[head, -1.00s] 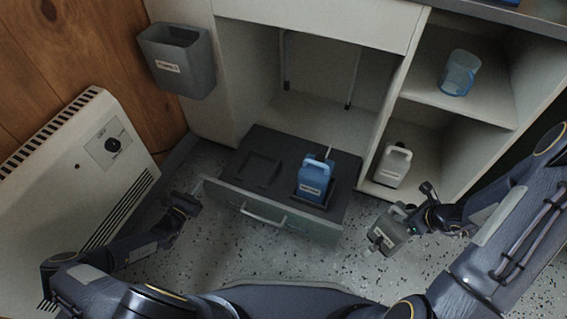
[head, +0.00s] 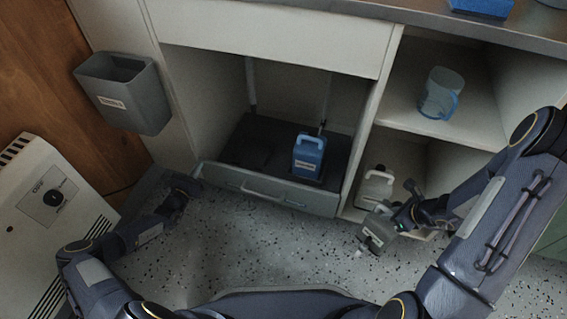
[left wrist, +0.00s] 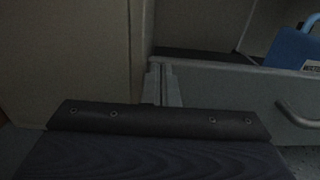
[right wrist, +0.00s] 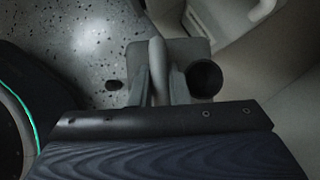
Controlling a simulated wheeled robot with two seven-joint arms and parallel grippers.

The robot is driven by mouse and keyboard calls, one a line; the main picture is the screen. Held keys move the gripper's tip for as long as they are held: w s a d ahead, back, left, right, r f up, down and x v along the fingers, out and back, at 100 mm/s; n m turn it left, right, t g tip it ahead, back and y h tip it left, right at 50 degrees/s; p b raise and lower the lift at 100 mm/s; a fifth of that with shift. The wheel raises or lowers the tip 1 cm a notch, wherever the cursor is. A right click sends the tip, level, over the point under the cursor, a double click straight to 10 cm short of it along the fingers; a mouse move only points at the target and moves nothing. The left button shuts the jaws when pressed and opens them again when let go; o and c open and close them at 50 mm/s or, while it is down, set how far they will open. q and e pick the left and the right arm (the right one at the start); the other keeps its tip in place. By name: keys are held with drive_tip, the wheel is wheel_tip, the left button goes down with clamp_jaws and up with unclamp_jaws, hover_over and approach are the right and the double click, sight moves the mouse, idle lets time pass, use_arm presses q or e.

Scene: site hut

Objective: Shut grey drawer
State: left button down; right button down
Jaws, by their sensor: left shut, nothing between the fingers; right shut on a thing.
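The grey drawer (head: 270,190) is at the bottom of the cabinet and stands slightly out, with a light bar handle on its front. A blue jug (head: 308,158) stands upright inside it. My left gripper (head: 192,184) is shut and empty at the left end of the drawer front; in the left wrist view its fingers (left wrist: 162,84) are at the end of the front panel (left wrist: 225,92). Contact is hard to tell. My right gripper (head: 398,216) is shut on the handle of a grey jug (head: 376,230), held tilted above the floor, right of the drawer.
A pale jug (head: 375,188) stands in the lower right compartment, close behind the held jug. A clear blue pitcher (head: 440,92) is on the shelf above. A grey bin (head: 124,98) hangs at left. A white heater (head: 45,225) stands at far left. Floor before the drawer is clear.

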drive_tip(key=shift+w+f+b, duration=0.25)
drive_tip(key=shift+f+b, duration=0.05)
drive_tip(key=shift+f, duration=0.05)
use_arm(q)
drive_tip(key=x, duration=0.2)
drive_tip(key=shift+w+r, duration=0.15)
drive_tip(key=shift+w, duration=0.25)
drive_tip(key=shift+w+r, duration=0.1)
use_arm(e)
drive_tip(key=shift+s, duration=0.1)
